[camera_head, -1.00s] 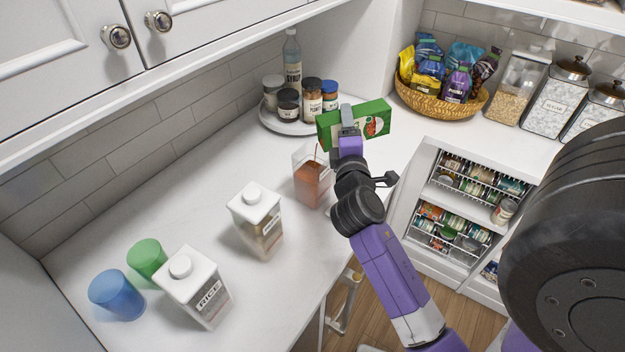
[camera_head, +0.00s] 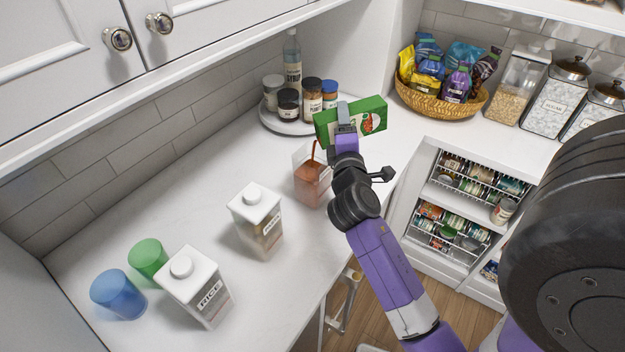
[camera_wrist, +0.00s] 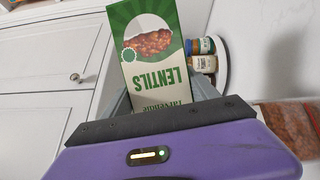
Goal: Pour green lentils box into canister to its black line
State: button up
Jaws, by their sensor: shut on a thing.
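A green lentils box (camera_head: 372,118) is held tilted in my gripper (camera_head: 344,116), above and right of a clear open canister (camera_head: 301,157) on the counter. A thin reddish-brown stream (camera_head: 314,150) falls from the box's left end into the canister. Reddish-brown lentils (camera_head: 312,185) fill much of the canister. Its black line cannot be made out. In the wrist view, the box (camera_wrist: 150,55) sits between the jaws with its LENTILS label upside down, and reddish-brown lentils (camera_wrist: 297,125) show at the right edge.
A white-lidded canister (camera_head: 256,215), a rice canister (camera_head: 195,285), a green cup (camera_head: 147,258) and a blue cup (camera_head: 118,295) stand to the left. Behind is a round tray (camera_head: 283,126) with jars and a bottle. A basket (camera_head: 440,103) of bags is at back right.

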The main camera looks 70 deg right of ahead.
jog(key=shift+s+a+r, duration=0.1)
jog(key=shift+a+r, duration=0.05)
jog(key=shift+r, duration=0.15)
jog(key=shift+s+a+b, duration=0.3)
jog(key=shift+a+b, duration=0.1)
jog(key=shift+f, duration=0.1)
jog(key=shift+s+a, duration=0.15)
jog(key=shift+a, duration=0.15)
dwell(0.3)
jog(key=shift+s+a+n, duration=0.15)
jog(key=shift+a+n, duration=0.2)
jog(key=shift+n, duration=0.05)
